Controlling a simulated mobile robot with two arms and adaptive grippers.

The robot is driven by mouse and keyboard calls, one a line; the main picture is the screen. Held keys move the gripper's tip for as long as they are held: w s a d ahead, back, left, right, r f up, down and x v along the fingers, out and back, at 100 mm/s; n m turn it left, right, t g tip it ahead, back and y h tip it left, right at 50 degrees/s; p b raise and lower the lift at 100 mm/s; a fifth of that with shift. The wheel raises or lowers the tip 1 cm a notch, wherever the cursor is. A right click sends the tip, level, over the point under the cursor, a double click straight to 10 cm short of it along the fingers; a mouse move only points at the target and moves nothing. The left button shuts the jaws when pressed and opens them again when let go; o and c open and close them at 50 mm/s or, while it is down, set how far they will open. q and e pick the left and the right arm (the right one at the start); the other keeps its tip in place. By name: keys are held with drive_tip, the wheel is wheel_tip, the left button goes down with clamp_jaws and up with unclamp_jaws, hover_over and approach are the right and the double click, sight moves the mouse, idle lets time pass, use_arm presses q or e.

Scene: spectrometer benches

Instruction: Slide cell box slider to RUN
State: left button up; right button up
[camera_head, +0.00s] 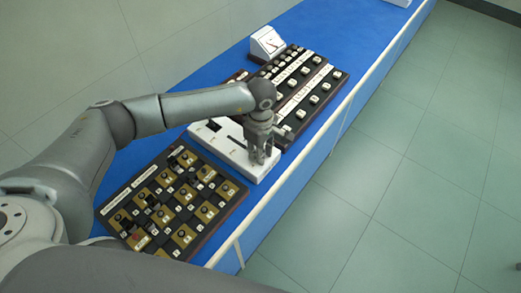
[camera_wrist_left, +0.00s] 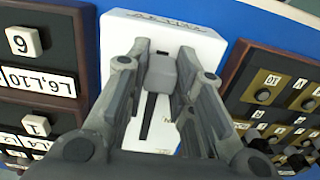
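The cell box is a white box (camera_head: 222,146) on the blue bench, between two dark panels. In the left wrist view its white top (camera_wrist_left: 118,38) has a dark lengthwise slot (camera_wrist_left: 150,118) and printed lettering that I cannot read. The slider's grey knob (camera_wrist_left: 161,73) stands at the far end of the slot in that view. My left gripper (camera_head: 262,158) reaches down onto the box's near right part. In the head view the gripper hides the knob. My right gripper is not in view.
A dark panel with brass-coloured plates and knobs (camera_head: 150,190) lies close on the near side. Another dark panel with rows of white buttons (camera_head: 325,90) lies on the far side. A white meter (camera_head: 267,44) stands behind it. The bench's pale front edge (camera_head: 345,105) runs along the right.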

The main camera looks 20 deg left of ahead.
sight(240, 144)
use_arm(q)
drive_tip(key=shift+c, duration=1.3)
clamp_jaws()
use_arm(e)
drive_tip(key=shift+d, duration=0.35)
use_arm(q)
drive_tip(key=shift+w+a, duration=0.15)
drive_tip(key=shift+a, duration=0.1)
drive_tip(key=a+b, duration=0.1)
drive_tip(key=a, duration=0.1)
drive_tip(key=w+a+b, duration=0.1)
drive_tip(key=a+b, duration=0.1)
drive_tip(key=w+a+b, duration=0.1)
drive_tip(key=a+b, duration=0.1)
drive_tip(key=a, duration=0.1)
drive_tip(key=shift+w+f, duration=0.1)
drive_tip(key=shift+w, duration=0.1)
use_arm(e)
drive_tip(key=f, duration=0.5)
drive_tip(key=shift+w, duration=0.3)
use_arm(q)
drive_tip(key=shift+d+r, duration=0.1)
drive_tip(key=shift+r, duration=0.1)
drive_tip(key=o, duration=0.9)
unclamp_jaws()
drive_tip(key=shift+o, duration=0.3)
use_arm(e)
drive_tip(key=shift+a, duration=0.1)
